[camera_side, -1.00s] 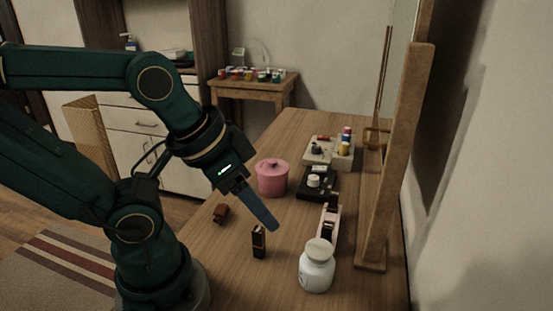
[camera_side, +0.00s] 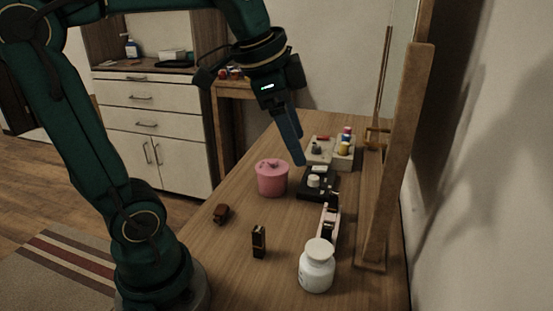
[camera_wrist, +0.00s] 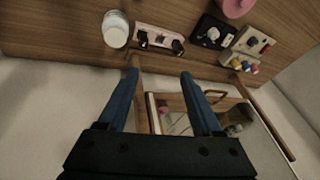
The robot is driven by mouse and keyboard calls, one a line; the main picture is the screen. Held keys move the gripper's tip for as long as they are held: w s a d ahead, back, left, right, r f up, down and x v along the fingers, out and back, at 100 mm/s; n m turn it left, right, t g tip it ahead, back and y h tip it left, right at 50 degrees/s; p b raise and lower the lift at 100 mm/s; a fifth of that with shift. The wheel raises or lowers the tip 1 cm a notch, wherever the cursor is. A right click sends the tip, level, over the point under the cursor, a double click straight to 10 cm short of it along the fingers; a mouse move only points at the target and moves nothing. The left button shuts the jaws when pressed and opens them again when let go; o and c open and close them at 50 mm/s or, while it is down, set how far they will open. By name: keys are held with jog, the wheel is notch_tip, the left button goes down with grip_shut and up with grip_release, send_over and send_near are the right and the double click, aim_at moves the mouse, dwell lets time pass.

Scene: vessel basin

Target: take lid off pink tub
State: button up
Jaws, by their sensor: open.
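The pink tub (camera_side: 272,182) stands upright on the wooden table, with its pink lid (camera_side: 271,165) and small knob on top. Part of its pink shape also shows at the top edge of the wrist view (camera_wrist: 236,6). My gripper (camera_side: 299,160) is in the air above the table, to the right of the tub in the side view and apart from it. In the wrist view its two blue fingers (camera_wrist: 160,80) are spread with nothing between them.
A white jar (camera_side: 317,268), a pink holder (camera_side: 330,226), a dark upright block (camera_side: 258,241) and a brown block (camera_side: 221,213) stand nearer. A wooden-framed mirror (camera_side: 392,150) lines the right edge.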

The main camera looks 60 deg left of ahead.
jog(key=w+a+g, duration=0.1)
jog(key=w+a, duration=0.5)
jog(key=a, duration=0.1)
jog(key=n+g+h, duration=0.1)
jog(key=n+g, duration=0.1)
send_over(272, 160)
jog(key=f, duration=1)
jog(key=shift+s+f, duration=0.25)
jog(key=shift+s, duration=0.05)
jog(key=shift+s+a+f, duration=0.1)
jog(key=shift+f, duration=0.1)
jog(key=shift+w+f, duration=0.15)
jog(key=shift+f, duration=1)
jog(key=shift+w+f, duration=0.15)
jog(key=shift+f, duration=1)
grip_shut()
